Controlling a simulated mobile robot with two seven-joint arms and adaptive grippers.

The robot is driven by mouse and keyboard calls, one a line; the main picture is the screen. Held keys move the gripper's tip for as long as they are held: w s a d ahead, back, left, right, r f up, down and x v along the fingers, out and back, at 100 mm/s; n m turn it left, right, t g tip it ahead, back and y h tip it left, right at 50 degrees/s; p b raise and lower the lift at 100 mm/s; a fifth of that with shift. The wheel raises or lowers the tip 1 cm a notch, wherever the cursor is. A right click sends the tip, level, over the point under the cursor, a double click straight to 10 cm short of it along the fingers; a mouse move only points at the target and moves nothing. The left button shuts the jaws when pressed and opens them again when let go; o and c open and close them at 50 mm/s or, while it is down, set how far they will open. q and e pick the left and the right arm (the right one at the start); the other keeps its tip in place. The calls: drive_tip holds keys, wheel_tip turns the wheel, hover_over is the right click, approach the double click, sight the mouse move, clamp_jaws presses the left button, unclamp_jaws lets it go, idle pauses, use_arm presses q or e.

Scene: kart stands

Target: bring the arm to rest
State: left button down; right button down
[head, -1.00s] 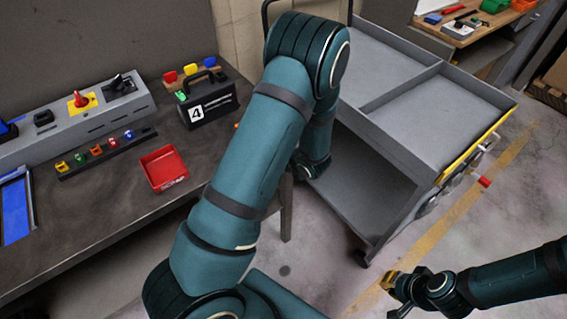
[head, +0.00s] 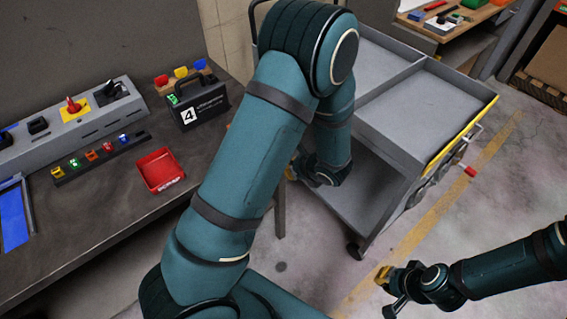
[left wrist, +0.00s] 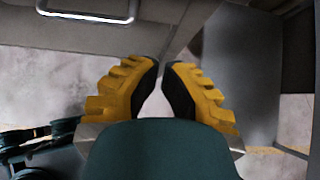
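My left arm rises through the middle of the head view and bends down at its elbow. Its gripper is almost wholly hidden behind the arm there; only a yellow bit (head: 290,172) shows beside the cart. In the left wrist view the left gripper (left wrist: 163,66) has its two yellow fingers with dark pads nearly meeting at the tips, with nothing between them. My right gripper (head: 384,275) is low at the right of the head view, over the floor, at the end of the right arm. Its finger gap is too small to make out.
A grey cart (head: 432,110) with an open lower shelf stands close behind the left arm. At left, a dark workbench (head: 100,207) bears a red tray (head: 160,170), a black case marked 4 (head: 199,105) and a switch panel (head: 100,122). Floor is free around the right gripper.

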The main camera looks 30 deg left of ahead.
use_arm(q)
drive_tip(key=shift+v, duration=1.4)
drive_tip(key=s+d+f+n+g+h, duration=0.3)
drive_tip(key=s+d+f+n, duration=0.1)
drive_tip(key=s, duration=0.2)
drive_tip(key=s+d+f+n+g+h, duration=0.2)
drive_tip(key=s+d+f+n+h, duration=0.15)
drive_tip(key=s, duration=0.35)
drive_tip(key=d+f+n+t+h, duration=0.2)
drive_tip(key=d+n+h, duration=0.4)
drive_tip(key=n, duration=1)
drive_tip(key=shift+s+d+f+t, duration=0.15)
drive_tip(key=shift+f+t, duration=0.05)
drive_tip(key=shift+t, duration=0.6)
